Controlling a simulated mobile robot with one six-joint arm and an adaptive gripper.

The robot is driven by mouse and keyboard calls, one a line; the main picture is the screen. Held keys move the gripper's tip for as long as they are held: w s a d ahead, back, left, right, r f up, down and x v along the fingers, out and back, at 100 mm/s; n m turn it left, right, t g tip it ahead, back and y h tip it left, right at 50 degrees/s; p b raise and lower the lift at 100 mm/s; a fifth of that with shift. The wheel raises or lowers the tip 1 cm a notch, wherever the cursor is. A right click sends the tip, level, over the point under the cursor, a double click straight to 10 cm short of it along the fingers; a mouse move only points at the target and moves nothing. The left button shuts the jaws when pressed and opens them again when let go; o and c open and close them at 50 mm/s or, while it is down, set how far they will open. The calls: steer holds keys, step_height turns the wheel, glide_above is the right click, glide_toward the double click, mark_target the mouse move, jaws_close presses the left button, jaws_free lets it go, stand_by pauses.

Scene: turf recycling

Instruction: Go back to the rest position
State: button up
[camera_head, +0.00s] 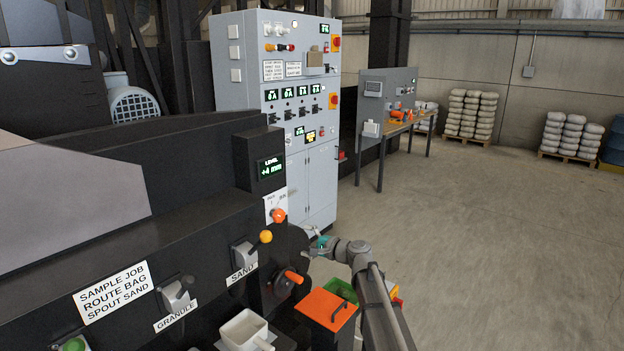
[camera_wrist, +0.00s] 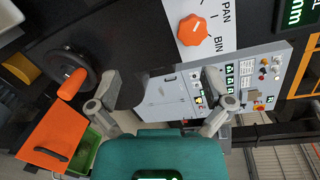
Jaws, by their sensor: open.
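My gripper (camera_head: 312,249) is at the end of my arm, beside the front of the black machine and to the right of its panel. In the wrist view its two fingers (camera_wrist: 160,78) are spread wide with nothing between them. The orange PAN/BIN selector knob (camera_head: 279,215) is above the gripper on the machine; it also shows in the wrist view (camera_wrist: 193,31). The hand wheel with an orange handle (camera_head: 293,277) is just below and left of the gripper, apart from it as far as I can tell. The fingertips are partly unclear in the head view.
An orange lid (camera_head: 323,311) with a black handle lies by a green bin (camera_head: 341,291) below my arm. A white scoop (camera_head: 245,331) is at the machine's lower front. A grey control cabinet (camera_head: 312,180) stands behind. Open floor (camera_head: 500,240) lies to the right.

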steer(key=s+d+f+n+g+h+b, duration=0.35)
steer(key=s+d+f+n+h, duration=0.2)
steer(key=s+f, duration=0.5)
steer(key=s+d+f+n+g+h+b, duration=0.2)
steer(key=s+d+f+n+g+h, duration=0.3)
steer(key=s+f, duration=0.6)
steer(key=s+d+f+g+h+b, duration=0.1)
steer(key=s+d+f+h, duration=0.1)
steer(key=s+d, duration=0.7)
steer(key=shift+s+f+h+b, duration=0.2)
steer(key=shift+s+h+b, duration=0.1)
steer(key=shift+h, duration=0.35)
